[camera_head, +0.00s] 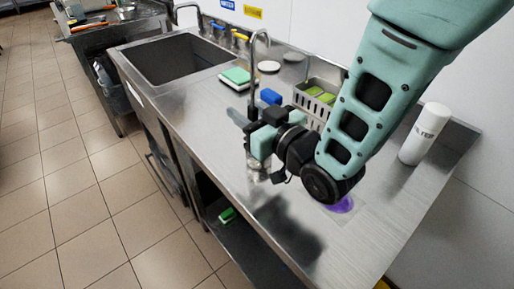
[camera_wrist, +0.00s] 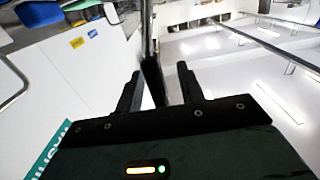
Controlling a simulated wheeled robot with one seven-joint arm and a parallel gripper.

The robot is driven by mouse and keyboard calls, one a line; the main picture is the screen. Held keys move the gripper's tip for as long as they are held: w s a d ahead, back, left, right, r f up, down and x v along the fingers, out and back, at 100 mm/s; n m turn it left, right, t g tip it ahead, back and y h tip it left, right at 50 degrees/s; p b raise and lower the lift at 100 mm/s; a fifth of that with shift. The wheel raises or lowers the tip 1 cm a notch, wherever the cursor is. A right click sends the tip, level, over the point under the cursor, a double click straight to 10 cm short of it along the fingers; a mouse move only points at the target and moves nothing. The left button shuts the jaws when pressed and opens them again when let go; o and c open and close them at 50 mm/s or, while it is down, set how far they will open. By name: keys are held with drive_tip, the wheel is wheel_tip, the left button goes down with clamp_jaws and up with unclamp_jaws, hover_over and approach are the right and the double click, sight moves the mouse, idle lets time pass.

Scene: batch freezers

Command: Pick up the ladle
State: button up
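The ladle appears upright, its thin metal handle (camera_head: 254,75) with a hooked top rising behind my gripper (camera_head: 243,117). A shiny round metal part (camera_head: 258,167), seemingly its bowl, shows below the gripper, partly hidden. In the wrist view, the two black fingers of my gripper (camera_wrist: 160,88) are apart. A slim handle (camera_wrist: 152,75), dark at its lower end, runs upward between them, closer to the left finger. A gap shows on the right finger's side. I cannot tell whether the left finger touches it.
A steel counter (camera_head: 215,115) carries a sink (camera_head: 175,60), a green-and-white sponge (camera_head: 236,76), a blue block (camera_head: 270,96) and a slotted metal basket (camera_head: 314,100). A white bottle (camera_head: 425,134) stands right of my arm. A purple item (camera_head: 342,204) lies below my wrist. The wall is close behind.

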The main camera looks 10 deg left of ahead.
clamp_jaws()
drive_tip(key=shift+r, duration=0.2)
